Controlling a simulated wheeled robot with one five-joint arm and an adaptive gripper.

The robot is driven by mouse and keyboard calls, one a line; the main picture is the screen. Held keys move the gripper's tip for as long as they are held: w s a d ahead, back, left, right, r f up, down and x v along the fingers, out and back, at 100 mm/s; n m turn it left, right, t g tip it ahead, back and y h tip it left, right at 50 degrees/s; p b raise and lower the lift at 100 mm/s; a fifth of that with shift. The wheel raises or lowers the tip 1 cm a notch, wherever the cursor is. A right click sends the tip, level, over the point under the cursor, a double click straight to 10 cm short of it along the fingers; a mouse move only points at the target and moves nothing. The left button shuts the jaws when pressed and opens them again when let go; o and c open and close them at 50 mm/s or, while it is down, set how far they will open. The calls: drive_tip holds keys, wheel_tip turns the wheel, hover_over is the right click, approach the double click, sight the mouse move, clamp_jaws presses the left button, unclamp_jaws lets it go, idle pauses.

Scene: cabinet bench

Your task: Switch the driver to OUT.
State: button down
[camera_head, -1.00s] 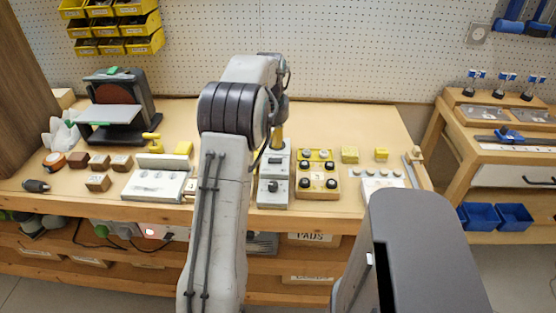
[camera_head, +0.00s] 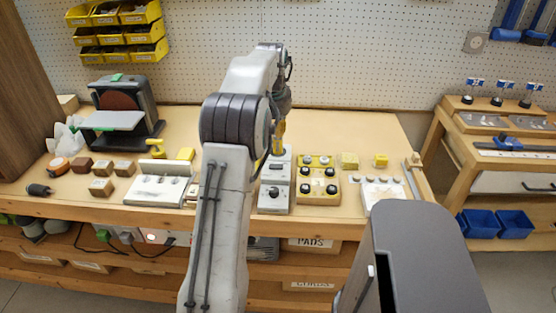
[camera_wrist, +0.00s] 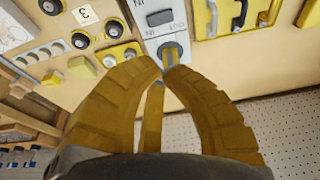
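The grey switch box (camera_head: 273,196) stands on the bench with two dark knobs in line. In the wrist view the box (camera_wrist: 147,8) appears upside down, with partly readable labels by the knobs. My gripper (camera_wrist: 165,70) has its yellow fingers curved together, tips at the round far knob (camera_wrist: 170,48). The tips are very near or touching this knob; I cannot tell whether they grip it. The near knob (camera_wrist: 160,17) is clear of the fingers. In the head view my gripper (camera_head: 279,146) is above the box's far end, partly behind my arm.
A yellow-topped panel (camera_head: 318,183) with several black knobs stands close on the right. A white panel (camera_head: 158,190) is left of my arm. Small blocks, a disc sander (camera_head: 117,118) and a grey button panel (camera_head: 383,193) also lie on the bench. The pegboard wall (camera_head: 350,60) is behind.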

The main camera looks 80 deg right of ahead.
drive_tip(key=p, duration=0.4)
approach(278, 164)
drive_tip(key=x, duration=0.5)
drive_tip(key=shift+d+f, duration=0.1)
drive_tip(key=shift+d, duration=0.4)
drive_tip(key=shift+f+p, duration=0.5)
drive_tip(key=shift+f, duration=0.6)
drive_tip(key=shift+f, duration=0.15)
